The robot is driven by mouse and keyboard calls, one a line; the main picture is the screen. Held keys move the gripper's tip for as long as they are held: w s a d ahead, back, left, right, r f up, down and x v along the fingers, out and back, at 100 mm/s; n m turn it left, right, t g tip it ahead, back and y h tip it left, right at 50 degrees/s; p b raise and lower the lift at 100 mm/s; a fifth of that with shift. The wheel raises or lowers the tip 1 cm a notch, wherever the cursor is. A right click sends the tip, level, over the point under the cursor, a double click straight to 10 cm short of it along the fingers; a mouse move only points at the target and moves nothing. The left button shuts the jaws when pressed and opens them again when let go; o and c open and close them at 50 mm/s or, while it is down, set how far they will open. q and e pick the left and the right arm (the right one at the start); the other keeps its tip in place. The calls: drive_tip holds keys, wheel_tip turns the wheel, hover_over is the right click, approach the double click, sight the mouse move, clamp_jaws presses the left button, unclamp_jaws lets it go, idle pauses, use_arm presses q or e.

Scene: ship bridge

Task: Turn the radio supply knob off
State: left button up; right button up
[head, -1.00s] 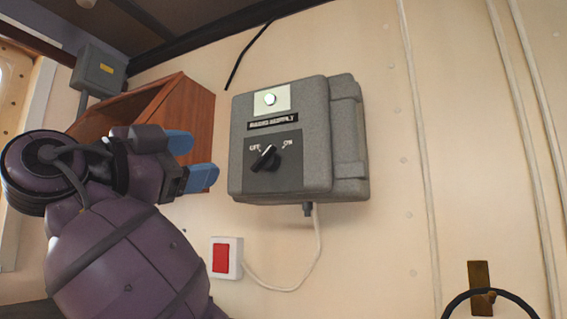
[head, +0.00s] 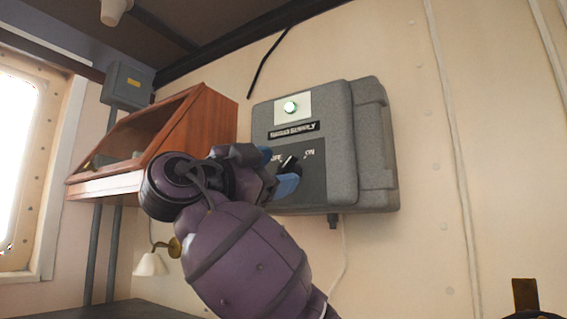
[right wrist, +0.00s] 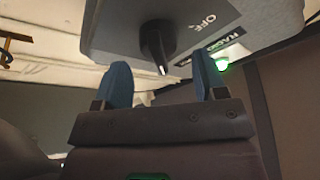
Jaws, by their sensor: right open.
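The radio supply box (head: 345,140) is a grey unit on the wall with OFF and ON labels and a lit green lamp (head: 290,107). Its black knob (head: 290,163) is partly hidden by my right gripper (head: 277,171) in the head view. The right gripper is open, its blue fingers at the knob. In the right wrist view, the knob (right wrist: 155,44) stands out between the two open fingers (right wrist: 163,78), with gaps on both sides. A white mark shows on the knob's end. Its exact setting is hard to read. My left gripper is not in view.
A wooden cabinet (head: 205,118) with a slanted glass front is on the wall left of the box. A small grey box (head: 127,86) hangs above it, and a wall lamp (head: 150,263) is below. The wall right of the supply box is mostly clear.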

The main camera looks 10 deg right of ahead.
sight(287, 171)
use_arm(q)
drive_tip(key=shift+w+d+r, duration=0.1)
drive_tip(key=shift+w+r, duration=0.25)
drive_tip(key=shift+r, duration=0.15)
use_arm(e)
drive_tip(key=shift+x, duration=1.25)
